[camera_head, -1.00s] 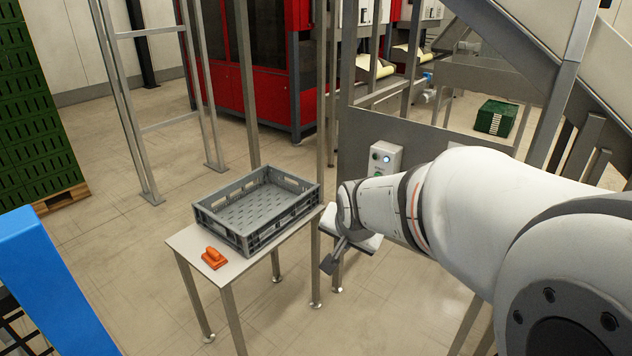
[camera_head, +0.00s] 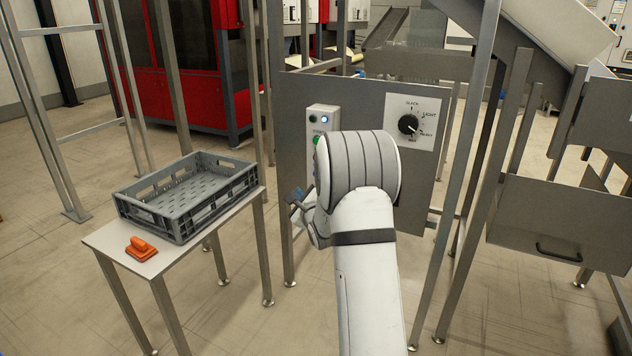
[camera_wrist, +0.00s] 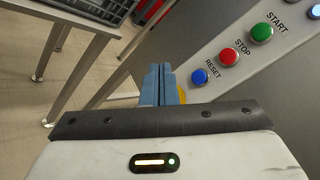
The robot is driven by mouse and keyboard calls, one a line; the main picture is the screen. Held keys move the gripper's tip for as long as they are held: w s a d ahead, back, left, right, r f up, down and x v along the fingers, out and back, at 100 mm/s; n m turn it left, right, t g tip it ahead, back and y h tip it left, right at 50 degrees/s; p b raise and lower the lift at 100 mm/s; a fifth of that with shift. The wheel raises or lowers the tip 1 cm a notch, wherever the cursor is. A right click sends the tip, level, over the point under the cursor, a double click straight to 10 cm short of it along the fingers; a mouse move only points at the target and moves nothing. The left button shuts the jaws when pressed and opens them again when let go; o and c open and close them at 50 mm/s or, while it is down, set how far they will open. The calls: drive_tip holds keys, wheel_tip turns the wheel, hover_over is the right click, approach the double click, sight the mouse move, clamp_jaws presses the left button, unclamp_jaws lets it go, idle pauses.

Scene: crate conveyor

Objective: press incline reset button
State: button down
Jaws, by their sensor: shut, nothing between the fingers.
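The blue button labelled RESET (camera_wrist: 200,76) sits on a grey control box face in the wrist view. Above it in a row are a red STOP button (camera_wrist: 229,57) and a green START button (camera_wrist: 262,32). My gripper (camera_wrist: 161,70) is shut and empty, with its fingertips left of the blue button and apart from it in the picture. A yellow round part (camera_wrist: 183,95) is half hidden behind the fingers. In the head view, the control box (camera_head: 329,111) is on a grey panel; my arm hides its lower part. My gripper (camera_head: 295,197) shows small, left of my wrist.
A dial panel (camera_head: 420,105) is right of the control box. Metal posts stand at right. Floor between table and panel is open.

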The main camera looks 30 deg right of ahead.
drive_tip(key=w+d+p, duration=0.2)
drive_tip(key=w+d, duration=0.3)
drive_tip(key=d, duration=0.2)
drive_tip(key=shift+w, duration=0.2)
idle(0.4)
idle(1.9)
drive_tip(key=shift+w+d+p, duration=0.3)
drive_tip(key=shift+w+d, duration=0.25)
drive_tip(key=shift+d, duration=0.1)
idle(0.7)
drive_tip(key=shift+a, duration=0.1)
drive_tip(key=shift+s+a, duration=0.55)
drive_tip(key=shift+a, duration=0.05)
drive_tip(key=shift+a, duration=0.1)
